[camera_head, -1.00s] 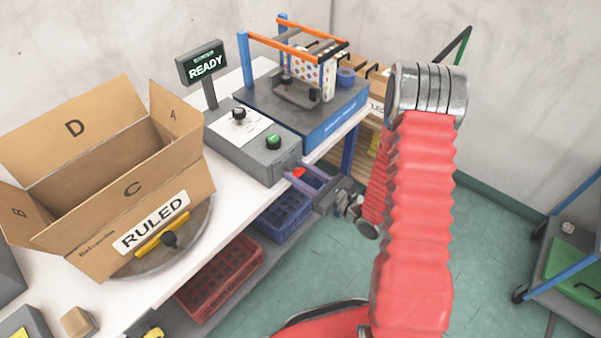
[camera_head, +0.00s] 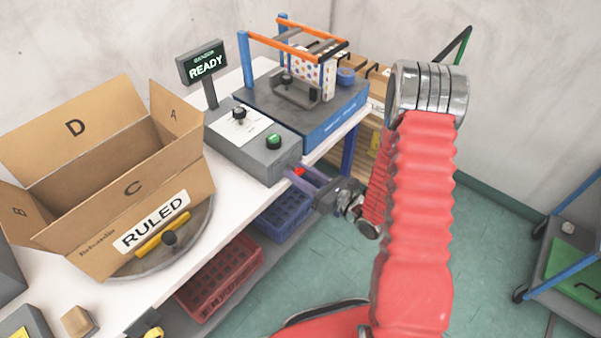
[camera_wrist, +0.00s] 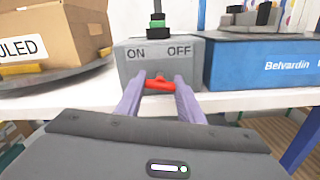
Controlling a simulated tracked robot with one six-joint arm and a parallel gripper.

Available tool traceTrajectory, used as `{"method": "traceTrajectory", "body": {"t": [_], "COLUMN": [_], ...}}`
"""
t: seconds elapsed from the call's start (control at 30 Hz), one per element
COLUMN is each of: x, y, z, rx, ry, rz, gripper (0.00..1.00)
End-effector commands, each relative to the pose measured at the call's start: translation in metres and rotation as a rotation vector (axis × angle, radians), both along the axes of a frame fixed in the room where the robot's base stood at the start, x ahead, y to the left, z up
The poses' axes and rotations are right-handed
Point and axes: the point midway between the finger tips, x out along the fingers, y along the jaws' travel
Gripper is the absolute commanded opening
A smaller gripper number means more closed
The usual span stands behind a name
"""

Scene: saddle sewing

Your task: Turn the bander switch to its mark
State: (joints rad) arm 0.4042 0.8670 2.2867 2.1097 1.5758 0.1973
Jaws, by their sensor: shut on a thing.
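The bander switch is a red handle (camera_wrist: 159,84) on the front face of the grey control box (camera_wrist: 128,66), below the printed words ON and OFF. In the wrist view the handle lies nearly level between the two purple fingers of my gripper (camera_wrist: 160,88), which is shut on it. In the head view my gripper (camera_head: 298,174) is at the near right side of the control box (camera_head: 268,165), with a bit of red showing at the fingers. A sign (camera_head: 203,66) reading READY stands on the box. Which mark the handle points at is hard to tell.
The blue bander base (camera_head: 335,120) with orange bars stands beside the box. An open carton (camera_head: 110,215) marked RULED sits on a round turntable (camera_head: 185,245) at the left. Blue (camera_head: 283,215) and red (camera_head: 222,282) crates lie under the white table. A cart (camera_head: 565,255) stands far right.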

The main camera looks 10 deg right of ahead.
Motion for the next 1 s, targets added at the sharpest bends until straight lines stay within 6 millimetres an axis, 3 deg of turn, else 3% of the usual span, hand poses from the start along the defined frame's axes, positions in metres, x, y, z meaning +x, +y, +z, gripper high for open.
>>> {"method": "traceTrajectory", "body": {"t": [1.0], "x": [0.0038], "y": [-0.0031], "z": [0.0017], "rx": [0.754], "ry": [0.539], "rz": [-0.006], "gripper": [0.12]}}
